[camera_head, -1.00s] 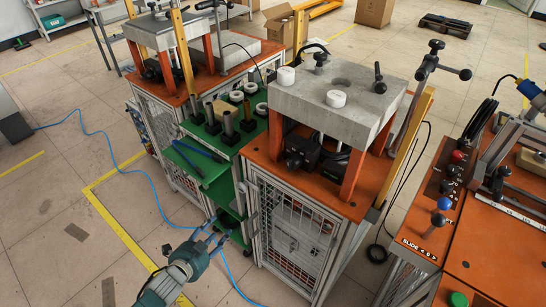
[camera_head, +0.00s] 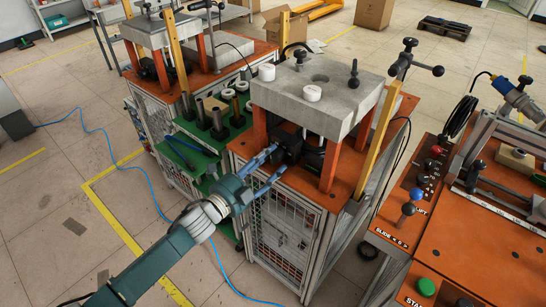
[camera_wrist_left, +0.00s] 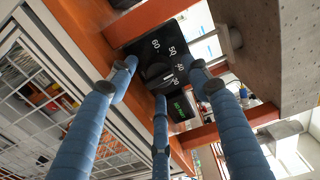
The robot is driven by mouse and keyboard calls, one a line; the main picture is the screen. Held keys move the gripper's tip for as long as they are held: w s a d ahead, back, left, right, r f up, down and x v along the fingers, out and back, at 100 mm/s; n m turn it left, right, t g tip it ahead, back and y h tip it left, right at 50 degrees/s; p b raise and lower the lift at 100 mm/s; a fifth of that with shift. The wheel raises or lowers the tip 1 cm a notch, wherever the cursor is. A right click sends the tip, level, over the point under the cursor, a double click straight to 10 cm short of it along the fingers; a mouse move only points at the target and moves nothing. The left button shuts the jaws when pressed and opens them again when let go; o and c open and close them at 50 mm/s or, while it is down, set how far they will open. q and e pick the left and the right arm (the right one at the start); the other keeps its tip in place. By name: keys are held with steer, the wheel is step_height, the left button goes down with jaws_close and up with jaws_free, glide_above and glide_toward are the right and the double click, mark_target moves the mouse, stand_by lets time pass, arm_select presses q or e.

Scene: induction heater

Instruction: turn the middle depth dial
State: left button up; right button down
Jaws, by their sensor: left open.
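A black box (camera_head: 287,147) sits on the orange top of the nearer heater, under its grey slab. The left wrist view shows a black dial (camera_wrist_left: 158,74) with a raised grip on the box face, with white numbers from 30 to 60 beside it and a green display next to it. My left gripper (camera_head: 273,163) is open in front of the box. In the left wrist view its three blue fingers spread around the dial, one to each side and one below, with no clear contact. Which dial is the middle one cannot be told. My right gripper is out of view.
Orange legs (camera_head: 330,165) and a grey slab (camera_head: 320,95) frame the box closely. A wire-mesh cage (camera_head: 280,232) is below. A green shelf (camera_head: 187,147) with tools stands left. An orange bench (camera_head: 480,245) with levers and a green button is right. Open floor lies left.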

arm_select(q)
steer(key=shift+x, duration=0.85)
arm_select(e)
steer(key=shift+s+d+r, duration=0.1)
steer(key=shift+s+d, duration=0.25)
arm_select(q)
steer(key=c, duration=1.2)
steer(key=shift+o, duration=0.2)
steer(key=shift+n, duration=0.7)
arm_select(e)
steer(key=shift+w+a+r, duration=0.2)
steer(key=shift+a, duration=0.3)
arm_select(q)
steer(key=o, duration=1.1)
steer(key=shift+o, duration=0.3)
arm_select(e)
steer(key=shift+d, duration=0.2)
